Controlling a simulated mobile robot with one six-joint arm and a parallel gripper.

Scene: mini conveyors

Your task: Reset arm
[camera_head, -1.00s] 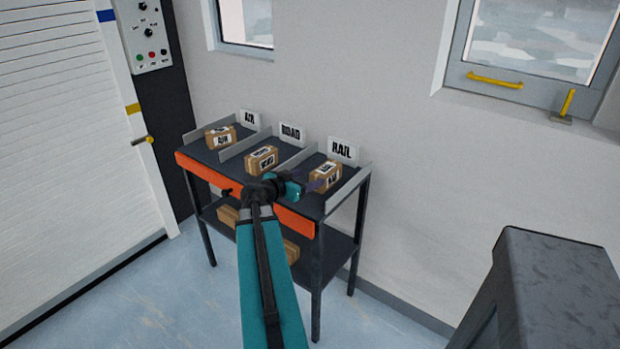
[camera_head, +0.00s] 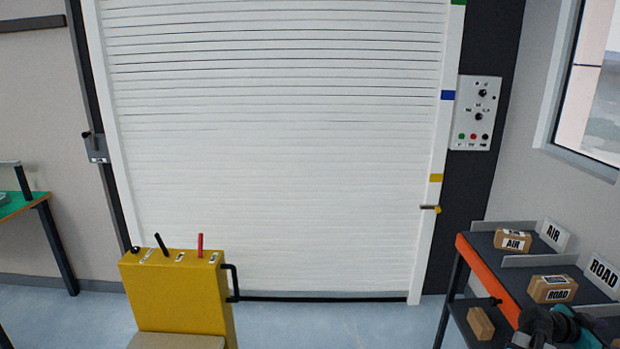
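My arm (camera_head: 545,325) shows only in the bottom right corner, its dark joint and teal part in front of the sorting table. The fingers of my gripper cannot be made out. The table (camera_head: 478,253) has an orange front edge and dividers. A brown box marked AIR (camera_head: 513,240) lies in the lane by the AIR sign (camera_head: 553,235). A brown box marked ROAD (camera_head: 552,289) lies in the lane by the ROAD sign (camera_head: 602,271). The RAIL lane is out of view.
A closed white roller door (camera_head: 275,150) fills the middle. A yellow lever box (camera_head: 175,295) stands at the lower left. A green-topped table (camera_head: 20,203) is at the far left. A control panel (camera_head: 478,113) hangs right of the door. Another box (camera_head: 480,323) lies on the lower shelf.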

